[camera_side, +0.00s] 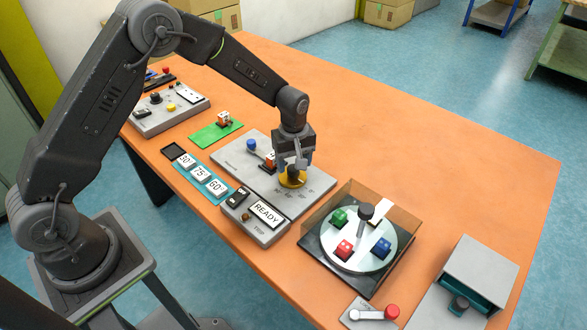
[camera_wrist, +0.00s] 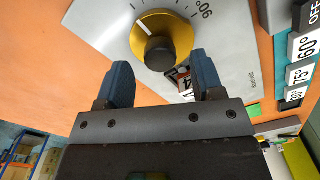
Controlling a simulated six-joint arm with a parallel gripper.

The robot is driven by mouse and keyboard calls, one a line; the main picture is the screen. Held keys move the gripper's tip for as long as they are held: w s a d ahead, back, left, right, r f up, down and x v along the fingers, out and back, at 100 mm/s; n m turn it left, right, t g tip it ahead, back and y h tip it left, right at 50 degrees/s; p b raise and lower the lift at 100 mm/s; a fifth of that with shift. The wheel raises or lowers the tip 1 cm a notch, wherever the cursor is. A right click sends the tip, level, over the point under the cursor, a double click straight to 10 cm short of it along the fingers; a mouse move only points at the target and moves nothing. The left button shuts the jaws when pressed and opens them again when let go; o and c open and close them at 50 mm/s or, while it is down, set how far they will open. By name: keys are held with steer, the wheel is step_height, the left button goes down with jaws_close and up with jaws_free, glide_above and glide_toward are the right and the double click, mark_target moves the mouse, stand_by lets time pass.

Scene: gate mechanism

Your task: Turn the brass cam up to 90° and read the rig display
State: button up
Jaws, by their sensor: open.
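The brass cam (camera_side: 291,180) lies on a grey plate (camera_side: 235,157), partly hidden beneath my gripper (camera_side: 294,166). In the wrist view the cam (camera_wrist: 178,29) is a gold disc with a black knob (camera_wrist: 158,52) and a white mark. That mark points up-left, away from the 90 on the plate's scale. My gripper (camera_wrist: 162,72) is open and empty, with its blue fingertips on either side of the knob's near edge. I cannot tell their height against the knob. The rig display (camera_side: 265,213) reads READY.
A small numbered block (camera_wrist: 181,78) sits beside the cam, near one finger. A blue-knobbed lever (camera_side: 251,145) is on the same plate. Tiles marked 90°, 75° and 60° (camera_side: 201,174) lie left of it. A walled turntable (camera_side: 346,250) with coloured blocks stands to the right. The far table is clear.

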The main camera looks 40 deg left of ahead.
mark_target(292, 174)
steer(key=shift+f, duration=1.55)
steer(key=c, duration=0.9)
